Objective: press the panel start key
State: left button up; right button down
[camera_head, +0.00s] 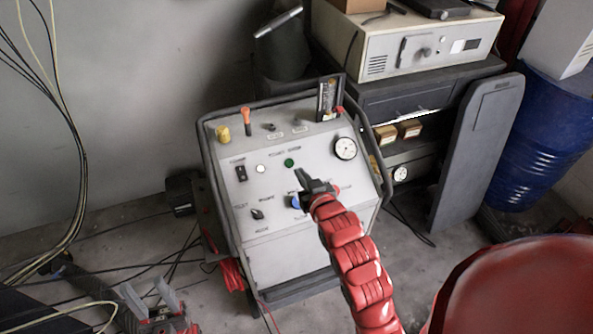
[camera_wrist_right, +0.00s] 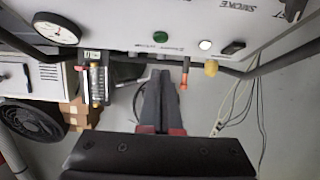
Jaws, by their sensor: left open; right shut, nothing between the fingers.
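A grey control panel (camera_head: 270,190) slopes on a wheeled cart. A green round button (camera_head: 289,163) sits near its middle, and it also shows in the wrist view (camera_wrist_right: 160,36). Which control is the start key cannot be told; the labels are too small. My right gripper (camera_head: 299,172) is shut and empty, its tip just right of and below the green button in the head view. Contact cannot be told. In the wrist view its shut fingers (camera_wrist_right: 159,78) point towards the button. My left gripper (camera_head: 150,298) is open and empty, low at the bottom left.
The panel also bears a white button (camera_head: 261,169), a black rocker switch (camera_head: 241,173), a blue knob (camera_head: 295,203), a black knob (camera_head: 257,214) and a gauge (camera_head: 345,148). A dark tube rail (camera_head: 207,165) frames it. Cables (camera_head: 72,200) hang at left; a red drum (camera_head: 525,290) stands at right.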

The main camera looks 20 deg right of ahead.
jog(key=p+v, duration=0.3)
jog(key=v, duration=0.1)
jog(key=shift+r, duration=0.2)
jog(key=shift+s, duration=0.1)
dwell(0.5)
